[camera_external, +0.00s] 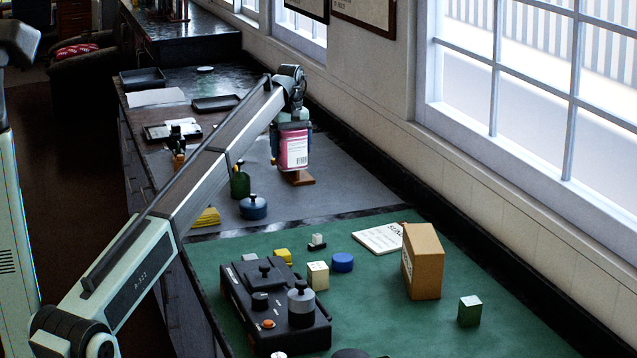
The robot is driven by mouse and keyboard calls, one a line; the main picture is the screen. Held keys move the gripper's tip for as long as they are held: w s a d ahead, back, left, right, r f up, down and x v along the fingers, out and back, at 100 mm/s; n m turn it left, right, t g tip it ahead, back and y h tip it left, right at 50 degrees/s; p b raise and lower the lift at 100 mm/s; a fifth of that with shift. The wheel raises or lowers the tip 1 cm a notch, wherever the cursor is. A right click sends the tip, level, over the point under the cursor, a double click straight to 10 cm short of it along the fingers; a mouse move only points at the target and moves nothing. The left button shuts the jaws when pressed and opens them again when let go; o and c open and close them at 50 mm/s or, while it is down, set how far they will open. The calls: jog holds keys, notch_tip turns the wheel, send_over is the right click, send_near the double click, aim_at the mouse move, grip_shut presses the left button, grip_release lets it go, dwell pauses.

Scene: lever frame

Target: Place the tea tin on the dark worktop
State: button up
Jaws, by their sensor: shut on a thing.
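The tea tin, a pink box with a white label (295,150), is held upright between the fingers of my gripper (292,132) near the middle of the view. My gripper points down and is shut on the tin. The tin appears to hang above the grey mat, with a small brown wooden piece (298,179) just below it; I cannot tell how large the gap is. The dark worktop (228,80) shows bare at the back, beyond the grey mat, and as a strip between the mats.
A blue lidded pot (253,207) and a green bottle (240,182) stand left of the tin on the grey mat (345,185). Black trays (216,103) lie farther back. The green mat (400,325) in front holds a black control box (275,305), a cardboard box (422,262) and several blocks.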

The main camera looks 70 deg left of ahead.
jog(key=shift+f, duration=5)
jog(key=shift+f, duration=0.15)
jog(key=o, duration=0.9)
notch_tip(320, 180, up, 12)
jog(key=shift+r, duration=0.15)
